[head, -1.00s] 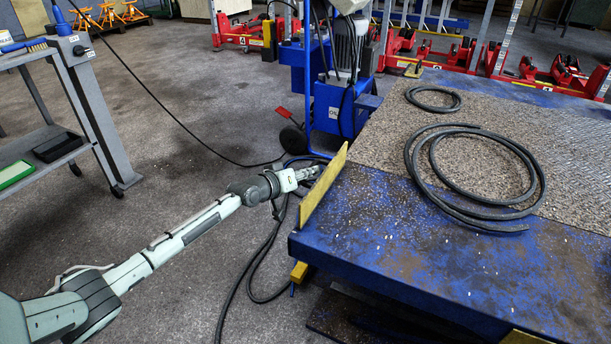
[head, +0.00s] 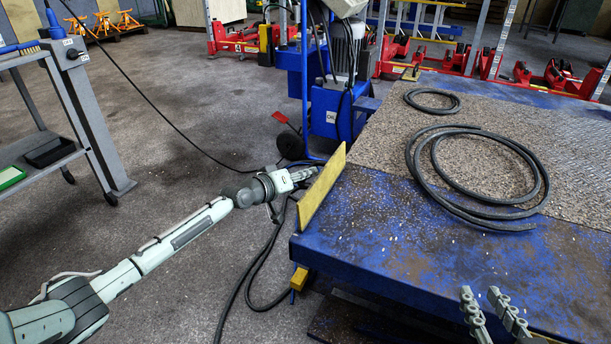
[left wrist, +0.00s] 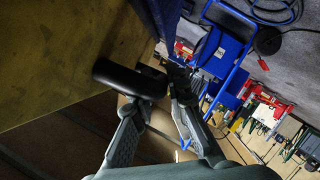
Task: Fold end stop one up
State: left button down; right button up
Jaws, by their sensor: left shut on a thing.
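A yellow end stop plate (head: 322,190) stands tilted up along the left edge of the blue platform (head: 400,230). My left gripper (head: 308,175) is at its outer face. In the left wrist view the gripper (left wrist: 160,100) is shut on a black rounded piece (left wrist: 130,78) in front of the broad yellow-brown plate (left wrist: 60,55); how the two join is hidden. A second yellow piece at the bottom edge is mostly hidden by my right gripper (head: 490,305), whose two fingers stand apart and empty over the platform's front edge. No label tells which stop is one.
Hose coils (head: 480,180) lie on the platform, with a smaller coil (head: 432,100) behind. A blue pump unit (head: 335,110) stands beyond the plate. Cables (head: 262,262) run over the floor near my left arm. A grey trolley (head: 85,110) stands at left.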

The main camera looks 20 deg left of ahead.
pick_arm(q)
jog(key=c, duration=1.5)
grip_release()
jog(key=shift+v, duration=6)
